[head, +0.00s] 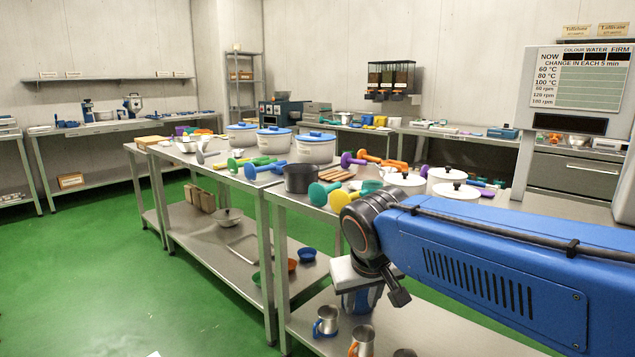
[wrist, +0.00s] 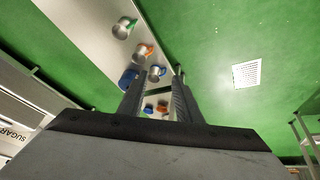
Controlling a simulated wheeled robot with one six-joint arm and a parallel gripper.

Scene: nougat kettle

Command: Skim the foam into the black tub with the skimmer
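My gripper (wrist: 158,82) shows in the wrist view as two dark fingers standing apart, with nothing between them but the view of things beyond. In the head view it hangs below my blue arm, in front of the table edge, partly hidden. A dark round vessel (head: 302,178), perhaps the black tub, stands on the near table, left of my gripper. I cannot pick out the skimmer among the many coloured handled tools, such as a yellow one (head: 340,200) and a teal one (head: 322,193). No foam is visible.
White pots with blue lids (head: 316,148) and white lidded pots (head: 405,183) crowd the tables. Metal mugs (head: 326,321) with coloured handles stand on the lower shelf, also in the wrist view (wrist: 123,28). Green floor (head: 110,265) is open at left.

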